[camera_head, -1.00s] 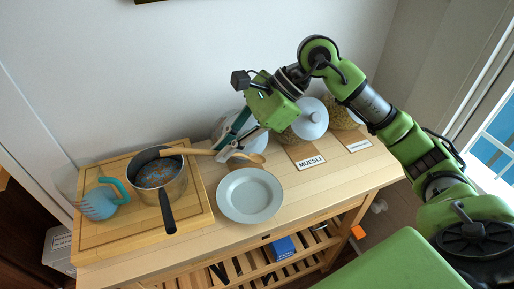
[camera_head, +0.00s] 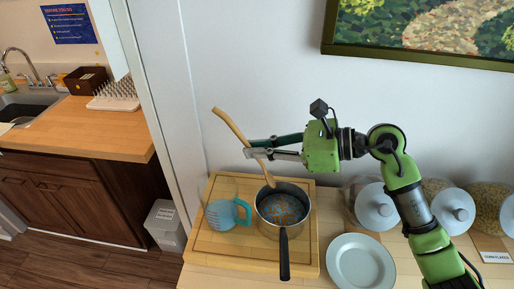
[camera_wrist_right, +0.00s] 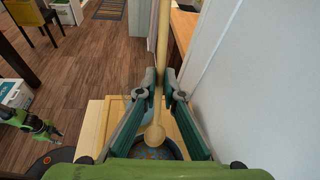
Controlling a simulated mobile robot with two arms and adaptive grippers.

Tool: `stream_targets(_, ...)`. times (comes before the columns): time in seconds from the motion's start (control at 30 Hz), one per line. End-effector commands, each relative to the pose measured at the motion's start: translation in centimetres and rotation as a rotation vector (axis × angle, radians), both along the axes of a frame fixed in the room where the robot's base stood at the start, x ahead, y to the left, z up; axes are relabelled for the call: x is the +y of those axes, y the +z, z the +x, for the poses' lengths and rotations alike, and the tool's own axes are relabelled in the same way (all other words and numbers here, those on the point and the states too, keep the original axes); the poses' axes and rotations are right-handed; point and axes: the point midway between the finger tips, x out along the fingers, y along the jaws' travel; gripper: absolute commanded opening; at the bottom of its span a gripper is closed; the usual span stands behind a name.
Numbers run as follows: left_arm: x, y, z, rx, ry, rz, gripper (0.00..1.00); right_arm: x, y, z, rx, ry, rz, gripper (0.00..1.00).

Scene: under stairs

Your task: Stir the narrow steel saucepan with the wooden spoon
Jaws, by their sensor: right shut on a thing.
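My right gripper (camera_head: 250,148) is shut on the handle of the wooden spoon (camera_head: 232,124). The spoon is tilted, handle end up and to the left, bowl end down. The bowl end is at the back rim of the steel saucepan (camera_head: 301,209) in the head view. In the right wrist view the spoon's bowl (camera_wrist_right: 154,135) shows whole, above the pan. The saucepan stands on a wooden board with orange and blue bits inside and its black handle toward me. My left gripper (camera_wrist_right: 56,133) shows small at the left of the right wrist view; its jaws are unclear.
A blue-handled clear jug (camera_head: 223,214) stands left of the pan on the board (camera_head: 205,248). A pale plate (camera_head: 360,265) lies to the right. Lidded jars (camera_head: 377,208) stand behind it along the wall. A waste bin (camera_head: 165,226) is on the floor left.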

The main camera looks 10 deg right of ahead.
Motion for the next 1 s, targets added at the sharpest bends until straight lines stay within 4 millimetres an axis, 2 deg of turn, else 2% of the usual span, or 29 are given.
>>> stream_targets(0.77, -0.2, -2.9, 0.0, 0.0, -0.001, -0.003, 0.25, -2.7, -4.9, -0.8, 0.002, 0.001, -0.001, 0.0)
stream_targets(1.0, -0.2, -4.8, 0.0, -0.001, -0.001, -0.002, 0.25, -3.5, -6.4, -1.0, 0.0, 0.001, -0.002, 0.0)
